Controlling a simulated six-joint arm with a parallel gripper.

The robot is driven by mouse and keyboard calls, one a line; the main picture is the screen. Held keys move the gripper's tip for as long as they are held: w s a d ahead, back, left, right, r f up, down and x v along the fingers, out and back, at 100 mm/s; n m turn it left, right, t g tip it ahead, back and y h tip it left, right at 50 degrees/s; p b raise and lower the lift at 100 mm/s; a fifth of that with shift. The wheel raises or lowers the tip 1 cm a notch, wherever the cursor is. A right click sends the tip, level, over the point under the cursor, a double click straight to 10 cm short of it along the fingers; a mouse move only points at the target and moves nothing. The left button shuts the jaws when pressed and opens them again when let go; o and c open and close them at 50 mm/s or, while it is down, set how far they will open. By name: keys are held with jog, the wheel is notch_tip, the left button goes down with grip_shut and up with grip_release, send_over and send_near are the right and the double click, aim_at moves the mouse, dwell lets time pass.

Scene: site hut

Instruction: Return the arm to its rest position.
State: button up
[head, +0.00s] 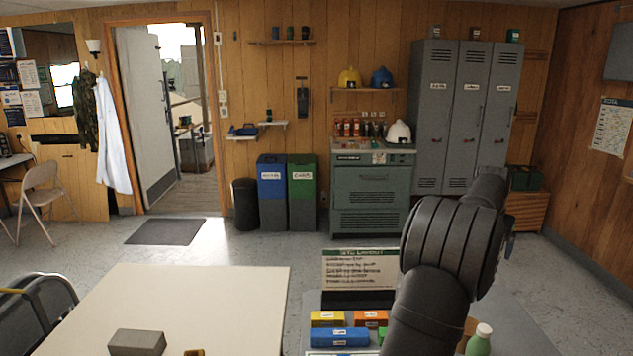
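My dark arm rises from the bottom edge right of centre in the head view. It bends at a thick ribbed joint, and its upper end points up and away in front of the grey lockers (465,115). My gripper does not show; it is hidden behind the arm or out of view, so I cannot see whether it holds anything.
A cream table (215,295) at lower left bears a grey block (137,342). Beside my arm are a blue block (338,337), a yellow block (327,318), an orange block (369,318), a sign (360,268) and a green bottle (479,340). Open floor lies beyond.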

jog(key=w+a+n, duration=0.2)
jog(key=w+a, duration=0.3)
jog(key=a, duration=0.4)
jog(key=w+a+n+y, duration=0.1)
jog(key=w+a+n, duration=0.1)
jog(key=w+a, duration=0.3)
jog(key=w+a+n+t+y, duration=0.1)
jog(key=w+a, duration=0.4)
jog(key=a, duration=0.8)
jog(key=shift+n, duration=0.8)
jog(key=shift+f, duration=0.1)
jog(key=shift+c, duration=0.2)
jog(key=c, duration=0.7)
